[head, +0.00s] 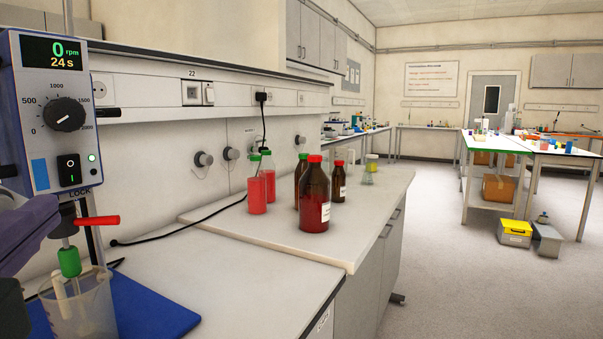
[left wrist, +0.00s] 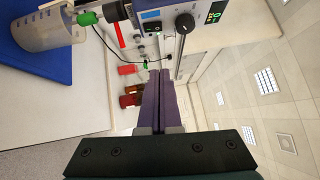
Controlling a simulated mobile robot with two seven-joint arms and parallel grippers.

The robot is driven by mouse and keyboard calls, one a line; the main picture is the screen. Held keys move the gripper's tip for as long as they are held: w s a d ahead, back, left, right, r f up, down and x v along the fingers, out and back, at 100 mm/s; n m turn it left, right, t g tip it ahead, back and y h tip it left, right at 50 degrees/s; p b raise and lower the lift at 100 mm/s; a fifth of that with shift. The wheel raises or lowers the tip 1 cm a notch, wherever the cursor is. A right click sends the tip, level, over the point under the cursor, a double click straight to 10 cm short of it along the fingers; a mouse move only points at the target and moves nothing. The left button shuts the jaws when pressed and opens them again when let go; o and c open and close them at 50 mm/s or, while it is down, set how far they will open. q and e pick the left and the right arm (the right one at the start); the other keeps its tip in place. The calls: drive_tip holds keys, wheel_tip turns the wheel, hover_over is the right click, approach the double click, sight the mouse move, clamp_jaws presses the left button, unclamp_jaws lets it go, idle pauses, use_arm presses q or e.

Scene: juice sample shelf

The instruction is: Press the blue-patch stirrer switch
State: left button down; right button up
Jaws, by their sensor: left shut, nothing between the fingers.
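The stirrer (head: 45,100) stands at the left of the head view. Its display reads 0 rpm and 24 s, above a black knob (head: 65,115). A blue patch (head: 40,174) is on its lower front. The black rocker switch (head: 69,170) sits right of the patch, with a lit green lamp beside it. In the left wrist view the stirrer (left wrist: 166,20) is at the top, showing the blue patch (left wrist: 151,14) and switch (left wrist: 151,26). My left gripper (left wrist: 160,72) is shut and empty, its purple fingers apart from the switch. In the head view it is low at the left edge, below the switch.
Below the stirrer, a clear beaker (head: 84,312) with a green-collared shaft stands on a blue mat (head: 150,310). A red-handled clamp (head: 97,220) is above it. Brown and red bottles (head: 315,200) stand on the counter farther right. The near bench right of the mat is clear.

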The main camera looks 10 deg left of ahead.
use_arm(q)
drive_tip(key=p, duration=0.3)
approach(78, 161)
drive_tip(key=w+d, duration=0.2)
drive_tip(key=w, duration=0.2)
drive_tip(key=a, duration=0.1)
drive_tip(key=w+a, duration=0.1)
drive_tip(key=a, duration=0.1)
drive_tip(key=shift+w+r+p, duration=0.25)
drive_tip(key=shift+w+p, duration=0.05)
drive_tip(key=shift+p, duration=0.1)
drive_tip(key=shift+w+a, duration=0.2)
drive_tip(key=shift+a, duration=0.25)
drive_tip(key=shift+a+r+p, duration=0.1)
drive_tip(key=shift+r+p, duration=0.05)
drive_tip(key=shift+p, duration=0.3)
drive_tip(key=shift+a+r+n+g+p, duration=0.2)
drive_tip(key=shift+r+n+g+p, duration=0.15)
drive_tip(key=shift+p, duration=0.4)
drive_tip(key=shift+f+b, duration=0.4)
drive_tip(key=shift+b, duration=0.05)
